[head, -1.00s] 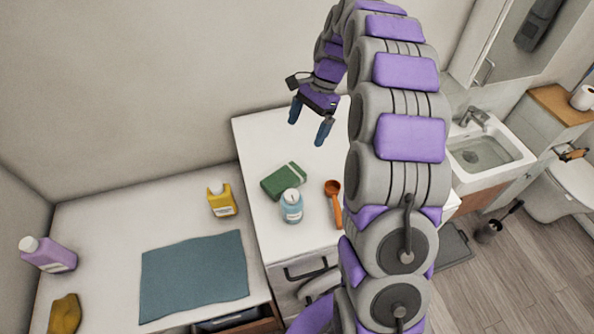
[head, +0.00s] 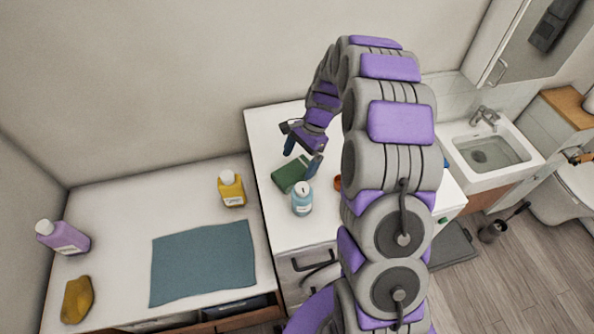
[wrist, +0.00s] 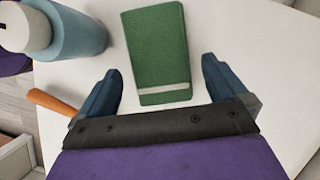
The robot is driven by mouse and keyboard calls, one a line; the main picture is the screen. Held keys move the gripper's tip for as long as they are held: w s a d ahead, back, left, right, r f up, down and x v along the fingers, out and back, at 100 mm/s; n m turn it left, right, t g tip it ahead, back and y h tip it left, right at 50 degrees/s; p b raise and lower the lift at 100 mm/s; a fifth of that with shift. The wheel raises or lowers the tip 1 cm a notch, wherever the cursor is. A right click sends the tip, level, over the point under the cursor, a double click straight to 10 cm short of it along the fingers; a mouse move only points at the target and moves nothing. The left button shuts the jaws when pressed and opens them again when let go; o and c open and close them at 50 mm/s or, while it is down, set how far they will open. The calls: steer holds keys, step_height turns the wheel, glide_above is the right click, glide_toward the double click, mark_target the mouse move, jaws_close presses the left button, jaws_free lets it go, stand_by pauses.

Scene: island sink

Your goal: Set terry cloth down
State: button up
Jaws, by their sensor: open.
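The terry cloth appears to be the green folded block with a pale stripe at one end (head: 287,177). It lies flat on the white cabinet top (head: 274,142). My gripper (head: 302,157) is open and empty just above it. In the wrist view the cloth (wrist: 157,45) lies ahead, between the lines of my two blue fingers (wrist: 162,72). Bare white surface shows between each finger and the cloth, so I see no contact. The exact height of the fingers above the top is hard to tell.
A blue bottle (head: 302,200) stands close in front of the cloth. An orange spoon (wrist: 52,101) lies nearby, mostly behind my arm in the head view. A lower counter at left holds a blue-grey mat (head: 203,262), yellow bottle (head: 231,190), purple bottle (head: 64,238) and yellow lump (head: 77,300).

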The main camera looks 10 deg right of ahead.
mark_target(292, 170)
steer(key=a+f, duration=0.3)
steer(key=shift+s+f+p, duration=0.1)
steer(key=shift+s+p, duration=0.25)
steer(key=shift+p, duration=0.05)
steer(key=shift+f, duration=0.2)
steer(key=shift+d, duration=0.8)
steer(key=shift+c, duration=0.7)
steer(key=shift+d, duration=0.25)
steer(key=c, duration=0.3)
steer(key=shift+a, duration=0.85)
steer(key=c, duration=0.5)
